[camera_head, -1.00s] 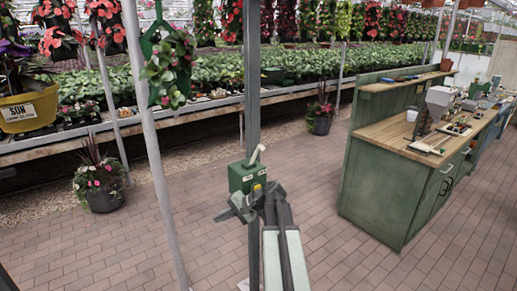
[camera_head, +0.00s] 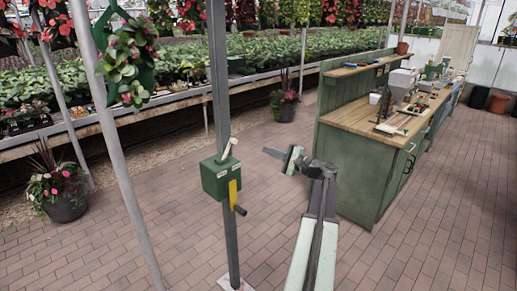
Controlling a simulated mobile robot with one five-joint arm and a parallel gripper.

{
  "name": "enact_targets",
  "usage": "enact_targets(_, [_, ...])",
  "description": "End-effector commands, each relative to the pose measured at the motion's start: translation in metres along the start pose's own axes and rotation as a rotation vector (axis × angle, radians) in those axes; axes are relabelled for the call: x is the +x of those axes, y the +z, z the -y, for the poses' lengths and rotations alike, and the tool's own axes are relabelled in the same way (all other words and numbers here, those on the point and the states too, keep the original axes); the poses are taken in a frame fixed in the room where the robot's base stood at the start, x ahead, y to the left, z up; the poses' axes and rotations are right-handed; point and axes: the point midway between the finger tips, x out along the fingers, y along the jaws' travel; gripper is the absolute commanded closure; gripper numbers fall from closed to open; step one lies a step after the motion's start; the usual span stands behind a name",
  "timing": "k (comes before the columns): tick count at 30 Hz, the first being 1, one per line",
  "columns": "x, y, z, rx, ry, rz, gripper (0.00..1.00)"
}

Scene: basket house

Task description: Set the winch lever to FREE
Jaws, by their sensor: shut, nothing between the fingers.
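The winch is a green box (camera_head: 221,177) fixed on a dark grey upright post. A pale lever (camera_head: 229,148) sticks up from its top and leans to the right. A yellow crank arm (camera_head: 233,194) with a dark handle (camera_head: 240,210) is on its right side. White labels on the box are too small to read. My gripper (camera_head: 289,160) is to the right of the box, apart from the lever, at about the same height in the picture. It is shut and empty.
A green workbench (camera_head: 350,165) with a wooden top and tools stands to the right. Flower pots (camera_head: 62,195) stand on the brick floor. A slanted pale pole (camera_head: 128,180) is left of the winch. A hanging planter (camera_head: 122,55) is at upper left. Open brick floor lies in front.

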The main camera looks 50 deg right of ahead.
Motion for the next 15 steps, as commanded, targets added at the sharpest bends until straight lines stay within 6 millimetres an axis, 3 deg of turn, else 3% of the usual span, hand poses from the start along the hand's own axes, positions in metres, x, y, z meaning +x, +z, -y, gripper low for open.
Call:
enact_targets(10, [0.079,0.001,0.0,0.0,0.003,0.006,1.0])
enact_targets(15, [0.09,0.027,0.001,0.0,0.002,0.004,1.0])
